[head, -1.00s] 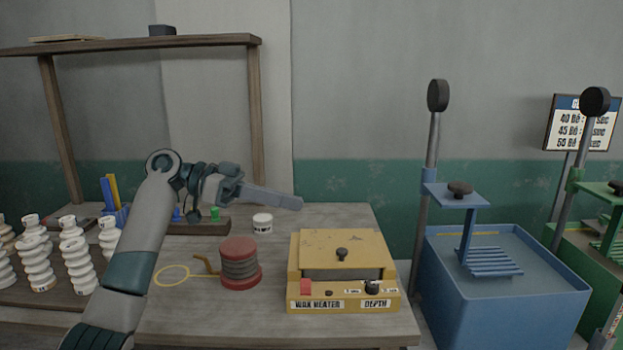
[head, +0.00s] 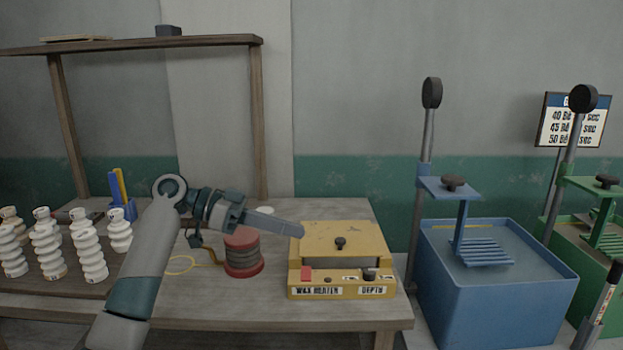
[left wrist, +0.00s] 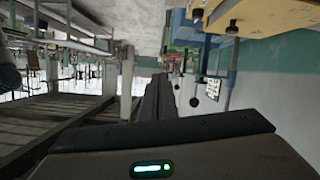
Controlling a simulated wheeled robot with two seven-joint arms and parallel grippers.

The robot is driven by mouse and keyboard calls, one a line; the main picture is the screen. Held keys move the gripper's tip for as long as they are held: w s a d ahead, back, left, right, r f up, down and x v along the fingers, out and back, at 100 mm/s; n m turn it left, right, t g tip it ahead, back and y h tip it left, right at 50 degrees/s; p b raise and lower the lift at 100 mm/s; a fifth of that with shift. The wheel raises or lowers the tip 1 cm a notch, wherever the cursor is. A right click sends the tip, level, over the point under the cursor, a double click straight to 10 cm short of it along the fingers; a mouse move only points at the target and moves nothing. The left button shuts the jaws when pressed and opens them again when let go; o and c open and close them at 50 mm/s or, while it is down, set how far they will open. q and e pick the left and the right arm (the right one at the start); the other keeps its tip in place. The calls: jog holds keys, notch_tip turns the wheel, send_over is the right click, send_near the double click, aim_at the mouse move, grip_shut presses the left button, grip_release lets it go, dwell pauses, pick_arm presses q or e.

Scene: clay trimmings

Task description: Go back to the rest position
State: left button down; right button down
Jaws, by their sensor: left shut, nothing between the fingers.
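My left gripper (head: 285,226) is shut and empty in the head view. It is raised over the wooden table (head: 205,312), with its fingers pointing right, in front of the yellow wax heater's back left corner in the picture. Its closed fingers also show in the left wrist view (left wrist: 157,98). The gripper partly hides a small white jar (head: 264,210) and the table's back. My right gripper does not show in either view.
The yellow wax heater (head: 340,277) and a red spool (head: 243,254) stand on the table. White ribbed insulators (head: 88,250) stand at left. A blue tank (head: 500,307) and a green tank (head: 597,257) stand at right. A wooden shelf (head: 130,44) rises behind.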

pick_arm(q)
jog(key=s+a+f+n+t+y, duration=0.15)
jog(key=s+f, duration=0.35)
jog(key=f, duration=0.7)
jog(key=s+a+f+n+t+y, duration=0.1)
jog(key=s+f+n+y, duration=0.2)
jog(key=f, duration=0.9)
jog(key=s+a+f+n+t+y, duration=0.1)
jog(key=s+f+n, duration=0.1)
jog(key=s+f, duration=0.65)
jog(key=s+a+f+n+y, duration=0.25)
jog(key=s+a+f, duration=0.2)
jog(key=s, duration=0.45)
jog(key=s+a+f+n+y, duration=0.25)
jog(key=s+a+f, duration=0.2)
jog(key=s, duration=0.45)
jog(key=s+a+f+n+y, duration=0.2)
jog(key=s+a+f+y, duration=0.25)
jog(key=s, duration=0.55)
notch_tip(320, 180, down, 35)
jog(key=w+d+t+h+b, duration=0.1)
jog(key=w+d+t, duration=0.1)
jog(key=shift+d+m+h, duration=0.3)
jog(key=shift+m+h, duration=0.05)
jog(key=shift+h, duration=0.05)
jog(key=shift+w+r, duration=0.1)
